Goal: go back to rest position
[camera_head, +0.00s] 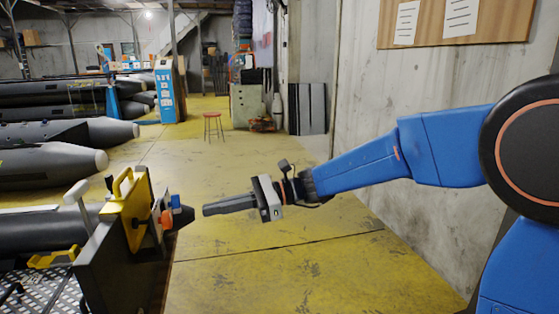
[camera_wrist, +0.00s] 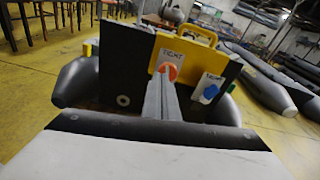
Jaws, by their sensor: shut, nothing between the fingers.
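My gripper (camera_head: 208,210) is shut and empty, held level over the yellow floor with its fingers pointing left in the head view. Its tips show a small gap from the panel's knobs there. In the wrist view, the shut fingers (camera_wrist: 164,90) point toward the orange knob (camera_wrist: 168,71) and overlap its lower edge. A blue knob (camera_wrist: 210,91) sits to the right of it. Both knobs have paper labels that read "TIGHT". They are on a dark panel (camera_wrist: 124,66) with a yellow frame (camera_wrist: 188,30). My blue arm reaches in from the right in the head view.
Grey inflatable boat tubes (camera_head: 50,165) line the left side. A red stool (camera_head: 213,126) stands on the open yellow floor (camera_head: 290,270). A concrete wall (camera_head: 365,100) with a notice board (camera_head: 455,22) runs behind my arm on the right.

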